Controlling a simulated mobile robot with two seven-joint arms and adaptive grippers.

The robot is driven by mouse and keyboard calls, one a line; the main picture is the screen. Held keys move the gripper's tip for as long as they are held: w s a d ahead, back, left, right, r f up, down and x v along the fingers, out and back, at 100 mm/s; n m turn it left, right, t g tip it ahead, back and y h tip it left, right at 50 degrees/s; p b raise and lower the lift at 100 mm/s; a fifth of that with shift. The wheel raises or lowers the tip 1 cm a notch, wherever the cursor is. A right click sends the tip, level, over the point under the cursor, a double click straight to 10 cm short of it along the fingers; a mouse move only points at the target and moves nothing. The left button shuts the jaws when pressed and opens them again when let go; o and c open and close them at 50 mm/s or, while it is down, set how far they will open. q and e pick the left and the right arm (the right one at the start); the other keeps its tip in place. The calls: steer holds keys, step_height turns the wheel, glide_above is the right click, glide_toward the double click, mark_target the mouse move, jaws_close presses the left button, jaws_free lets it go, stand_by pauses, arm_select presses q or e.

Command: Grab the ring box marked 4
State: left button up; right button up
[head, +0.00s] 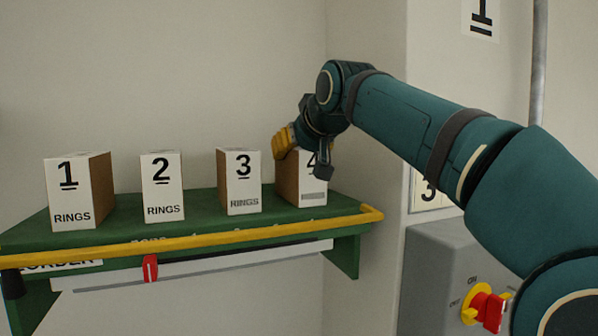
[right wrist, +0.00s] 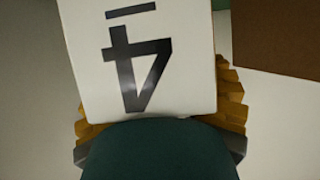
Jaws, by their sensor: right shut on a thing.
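The ring box marked 4 (head: 312,190) stands at the right end of the green shelf (head: 120,228) in the head view, white in front with a brown side. My right gripper (head: 296,145) is at the top of this box, its yellow fingers shut on it and partly hiding it and its number. In the right wrist view the white face of box 4 (right wrist: 180,75) fills the middle, its 4 upside down. The yellow fingers of my right gripper (right wrist: 160,110) show on both sides of the box. My left gripper is not in view.
Boxes marked 1 (head: 66,190), 2 (head: 161,187) and 3 (head: 239,182) stand on the shelf to the left. A yellow rail (head: 200,239) runs along its front edge. A wall is close on the right, with a grey switch box (head: 435,275) and red knob (head: 487,310).

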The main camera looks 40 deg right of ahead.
step_height(320, 180, up, 8)
steer(key=shift+w+r, duration=0.1)
steer(key=shift+r, duration=0.75)
